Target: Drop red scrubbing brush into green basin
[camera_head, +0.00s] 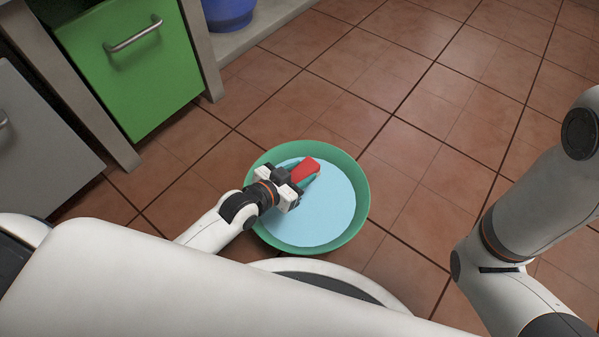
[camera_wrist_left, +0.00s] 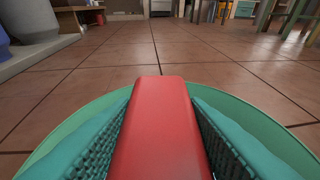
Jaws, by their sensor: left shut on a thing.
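The green basin (camera_head: 361,200) stands on the tiled floor, with a light blue surface (camera_head: 325,215) inside, likely water. My left gripper (camera_head: 298,181) is over the basin's upper left part, shut on the red scrubbing brush (camera_head: 306,168). In the left wrist view the brush (camera_wrist_left: 160,125) lies between two teal textured finger pads, with the basin's rim (camera_wrist_left: 262,122) around and beyond it. Whether the brush touches the blue surface cannot be told. My right arm shows at the right edge of the head view, but its gripper is out of view.
A green drawer front (camera_head: 150,65) with a metal handle and a grey cabinet (camera_head: 40,145) stand at the left. A blue pot (camera_head: 229,14) sits on a low ledge at the top. The tiled floor right of the basin is clear.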

